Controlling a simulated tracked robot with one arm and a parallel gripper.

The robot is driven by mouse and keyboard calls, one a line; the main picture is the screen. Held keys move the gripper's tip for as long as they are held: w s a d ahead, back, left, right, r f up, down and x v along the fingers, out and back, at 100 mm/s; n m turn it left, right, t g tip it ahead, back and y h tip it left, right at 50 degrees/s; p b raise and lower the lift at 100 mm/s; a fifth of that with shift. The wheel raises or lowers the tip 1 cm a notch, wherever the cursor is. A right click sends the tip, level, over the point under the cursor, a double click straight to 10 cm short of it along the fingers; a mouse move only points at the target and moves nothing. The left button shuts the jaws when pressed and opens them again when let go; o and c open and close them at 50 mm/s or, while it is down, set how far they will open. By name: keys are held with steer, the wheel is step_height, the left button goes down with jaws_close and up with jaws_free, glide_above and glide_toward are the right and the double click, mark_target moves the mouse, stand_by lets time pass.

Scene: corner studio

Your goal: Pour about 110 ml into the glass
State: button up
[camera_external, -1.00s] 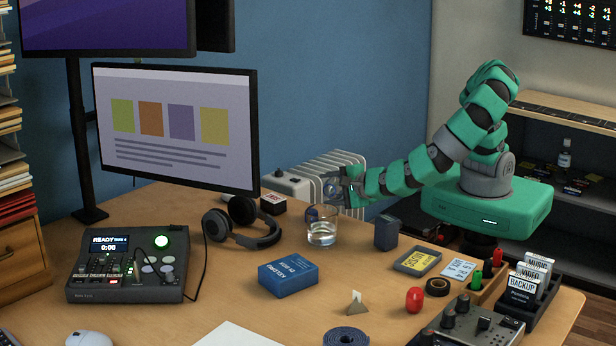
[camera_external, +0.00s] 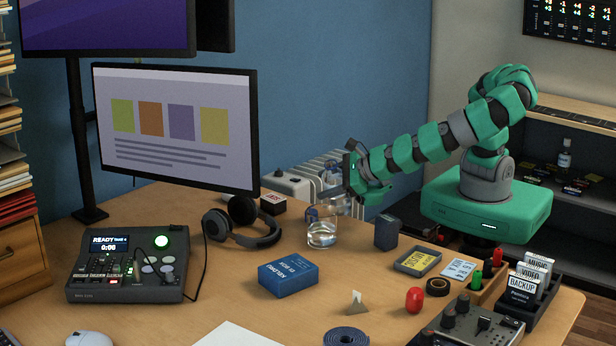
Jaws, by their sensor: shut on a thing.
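The clear glass (camera_external: 321,236) stands upright on the wooden desk, with some clear liquid in its lower part. My gripper (camera_external: 343,188) is above and just right of the glass. It is shut on a clear vessel (camera_external: 333,205), which appears tilted down to the left over the glass. The vessel's outline is faint against the wall and heater, and its lower end overlaps the glass rim. I cannot tell whether they touch, how much liquid the vessel holds, or whether a stream is running.
Headphones (camera_external: 243,222) lie left of the glass and a dark grey box (camera_external: 387,231) stands to its right. A blue box (camera_external: 288,277) lies in front. A white heater (camera_external: 290,184) is behind the desk. Bare desk lies between the blue box and the glass.

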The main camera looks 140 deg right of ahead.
steer(key=shift+s+r+m+t+b, duration=0.15)
steer(key=shift+m+t+b, duration=0.45)
steer(key=shift+b, duration=0.55)
steer(key=m+t+b, duration=0.1)
steer(key=b, duration=0.2)
steer(key=shift+y+b, duration=0.3)
steer(key=shift+b, duration=0.1)
steer(key=shift+r+m+t+b, duration=0.1)
steer(key=shift+m+t+b, duration=0.55)
steer(key=shift+b, duration=1.2)
